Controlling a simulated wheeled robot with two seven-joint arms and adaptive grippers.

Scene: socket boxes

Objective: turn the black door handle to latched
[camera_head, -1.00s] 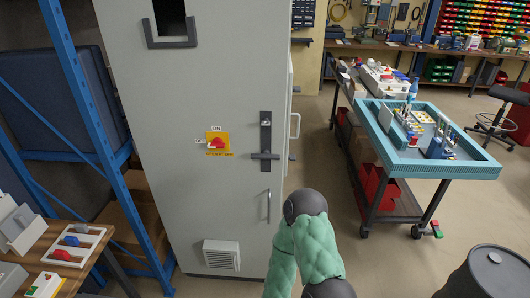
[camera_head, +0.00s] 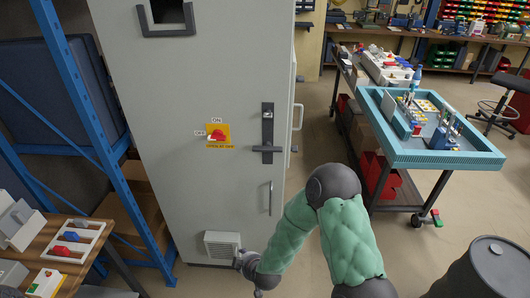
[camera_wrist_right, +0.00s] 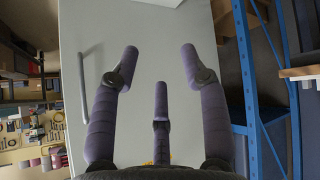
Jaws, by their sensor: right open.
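The black door handle (camera_head: 267,149) is on the right side of the tall grey cabinet door (camera_head: 180,180). Its lever lies level across the lower end of an upright black plate (camera_head: 267,118). My right arm comes up from the bottom in the head view and bends left and down, its wrist low in front of the cabinet. In the right wrist view, my right gripper (camera_wrist_right: 160,55) is open and empty, its fingers spread before the grey door. The black handle does not show there. My left gripper is not in view.
A red switch on a yellow plate (camera_head: 217,136) is left of the handle. A slim grey pull bar (camera_head: 270,198) is below the handle and also shows in the wrist view (camera_wrist_right: 84,88). A blue rack (camera_head: 90,120) stands left, a teal-topped cart (camera_head: 470,160) right.

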